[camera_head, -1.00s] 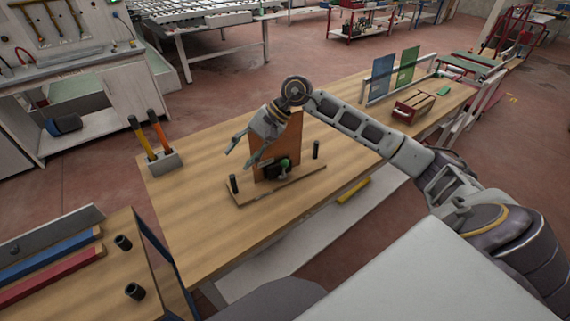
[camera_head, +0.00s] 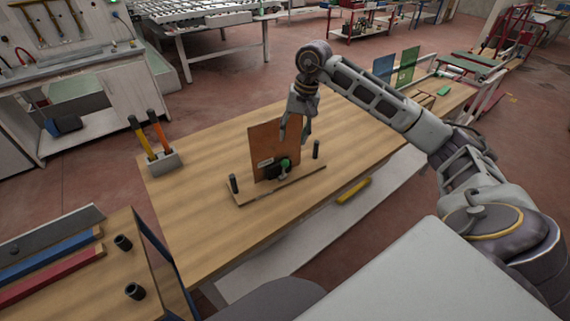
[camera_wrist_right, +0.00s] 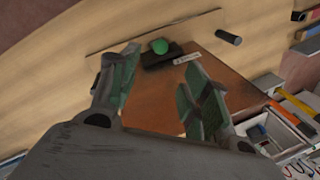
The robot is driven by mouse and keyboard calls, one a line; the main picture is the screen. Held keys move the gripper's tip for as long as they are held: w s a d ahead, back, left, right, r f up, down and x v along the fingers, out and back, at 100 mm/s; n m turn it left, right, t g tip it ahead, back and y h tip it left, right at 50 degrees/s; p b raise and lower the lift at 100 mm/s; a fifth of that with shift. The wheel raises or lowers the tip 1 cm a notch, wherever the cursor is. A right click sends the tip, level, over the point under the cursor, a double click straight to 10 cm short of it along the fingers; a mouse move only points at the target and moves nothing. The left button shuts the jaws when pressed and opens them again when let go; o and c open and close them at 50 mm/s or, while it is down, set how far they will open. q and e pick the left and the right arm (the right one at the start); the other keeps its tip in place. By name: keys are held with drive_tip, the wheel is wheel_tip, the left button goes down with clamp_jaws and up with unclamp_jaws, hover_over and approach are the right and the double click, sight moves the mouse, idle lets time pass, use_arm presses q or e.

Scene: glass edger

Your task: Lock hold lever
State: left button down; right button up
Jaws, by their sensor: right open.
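A black hold device with a green knob (camera_head: 285,163) sits low on the front of an upright brown panel (camera_head: 265,142). The panel stands on a wooden base (camera_head: 245,197) with a dark post at each end. My right gripper (camera_head: 295,136) is open and empty, pointing down at the panel's upper right, above the knob. In the right wrist view, the green knob (camera_wrist_right: 158,46) and its black body show beyond the gap between the open fingers (camera_wrist_right: 160,66), apart from them. A small light plate (camera_wrist_right: 187,58) lies beside the black body. My left gripper is out of view.
A grey holder (camera_head: 164,163) with orange- and yellow-marked handles stands at the table's left. A wooden rack (camera_head: 432,95) and blue and green panels stand at the far right. The wooden table (camera_head: 210,220) is bare around the base.

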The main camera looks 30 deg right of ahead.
sight(286, 160)
drive_tip(key=f, duration=0.4)
drive_tip(key=w+a+f+p, duration=0.1)
drive_tip(key=f, duration=0.2)
drive_tip(key=a+f, duration=0.1)
drive_tip(key=f, duration=0.3)
drive_tip(key=shift+w+f+p, duration=0.15)
drive_tip(key=shift+f+p, duration=0.15)
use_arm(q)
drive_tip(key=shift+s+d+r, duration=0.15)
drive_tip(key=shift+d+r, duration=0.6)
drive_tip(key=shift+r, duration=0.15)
use_arm(e)
drive_tip(key=shift+w+a+f, duration=0.1)
drive_tip(key=shift+w+f, duration=0.05)
drive_tip(key=shift+f, duration=0.85)
clamp_jaws()
